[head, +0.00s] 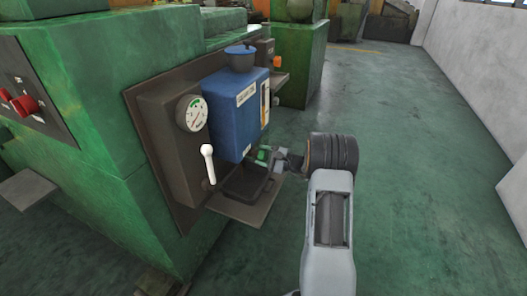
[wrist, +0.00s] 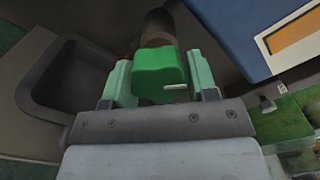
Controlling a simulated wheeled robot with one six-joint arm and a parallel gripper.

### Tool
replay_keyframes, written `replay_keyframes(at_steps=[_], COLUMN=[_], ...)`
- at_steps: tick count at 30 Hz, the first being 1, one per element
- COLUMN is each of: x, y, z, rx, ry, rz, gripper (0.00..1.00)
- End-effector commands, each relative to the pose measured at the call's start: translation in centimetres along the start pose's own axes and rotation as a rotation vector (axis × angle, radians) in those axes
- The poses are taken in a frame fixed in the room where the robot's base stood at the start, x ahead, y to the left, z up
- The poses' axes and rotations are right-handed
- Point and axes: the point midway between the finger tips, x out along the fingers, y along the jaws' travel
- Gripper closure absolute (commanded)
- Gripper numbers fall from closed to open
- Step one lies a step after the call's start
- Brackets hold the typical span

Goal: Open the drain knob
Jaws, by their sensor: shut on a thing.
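The drain knob is a green block-like knob with a short white mark; it sits in the middle of the wrist view (wrist: 162,75) on a brown stem. My gripper (wrist: 163,82) has its two pale green fingers on either side of the knob, shut on it. In the head view my gripper (head: 277,160) reaches in from the right, just below the blue tank (head: 238,110). The knob shows there only as a small green patch (head: 262,155), partly hidden by the gripper.
A dark tray (head: 243,213) lies below the tank and shows at left in the wrist view (wrist: 75,80). A white-handled lever (head: 208,163) and a round gauge (head: 191,113) are on the brown panel to the left. The green floor to the right is clear.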

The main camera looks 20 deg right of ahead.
Motion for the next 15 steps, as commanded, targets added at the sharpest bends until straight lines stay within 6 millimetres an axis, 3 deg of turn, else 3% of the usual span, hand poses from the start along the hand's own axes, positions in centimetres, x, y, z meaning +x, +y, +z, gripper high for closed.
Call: replay_keyframes(at_steps=[15], x=[-0.01], y=[0.04], z=[0.28], rx=[0.486], ry=[0.001], rz=[0.001], gripper=[0.71])
